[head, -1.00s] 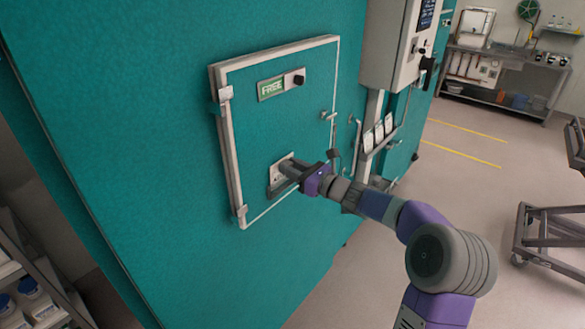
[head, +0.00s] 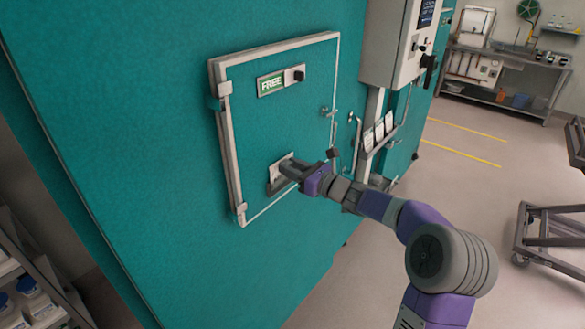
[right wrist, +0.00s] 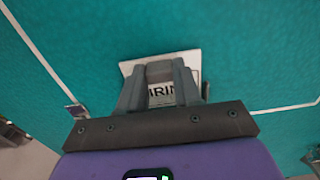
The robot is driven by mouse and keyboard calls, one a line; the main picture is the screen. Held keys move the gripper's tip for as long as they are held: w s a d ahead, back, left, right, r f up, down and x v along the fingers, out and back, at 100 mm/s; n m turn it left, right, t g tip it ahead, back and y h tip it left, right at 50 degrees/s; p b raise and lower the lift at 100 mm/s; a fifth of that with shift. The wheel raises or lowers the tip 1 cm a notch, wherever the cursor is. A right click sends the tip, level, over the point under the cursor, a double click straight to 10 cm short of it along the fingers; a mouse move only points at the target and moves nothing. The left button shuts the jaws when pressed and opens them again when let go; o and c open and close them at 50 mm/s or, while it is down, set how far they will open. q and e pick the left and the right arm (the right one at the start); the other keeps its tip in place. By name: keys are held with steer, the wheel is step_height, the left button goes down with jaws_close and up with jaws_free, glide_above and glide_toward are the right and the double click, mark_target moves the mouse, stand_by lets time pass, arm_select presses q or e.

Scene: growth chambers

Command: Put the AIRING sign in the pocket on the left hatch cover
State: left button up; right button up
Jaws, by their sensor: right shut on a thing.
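The AIRING sign is a white card (head: 284,160) at the lower part of the teal left hatch cover (head: 250,125). My right gripper (head: 285,168) is shut on it. In the right wrist view the sign (right wrist: 132,68) shows black letters "IRIN" between the fingers (right wrist: 160,82); the fingers hide the rest. The grey pocket (head: 272,187) shows in the head view around the sign's lower left. The fingers hide much of it, and I cannot tell how far the sign sits inside. My left gripper is not in view.
A green FREE plate (head: 271,85) with a dark knob (head: 299,76) is higher on the cover. A latch (head: 330,112) is at its right edge. A rack of white cards (head: 378,132) hangs further right, below a grey control box (head: 390,45).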

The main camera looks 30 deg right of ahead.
steer(key=shift+f+b, duration=0.35)
steer(key=shift+b, duration=0.1)
stand_by(0.4)
steer(key=o, duration=1.2)
steer(key=shift+c, duration=0.2)
steer(key=b+v, duration=0.1)
steer(key=v, duration=0.6)
steer(key=shift+s, duration=0.25)
steer(key=shift+d, duration=0.1)
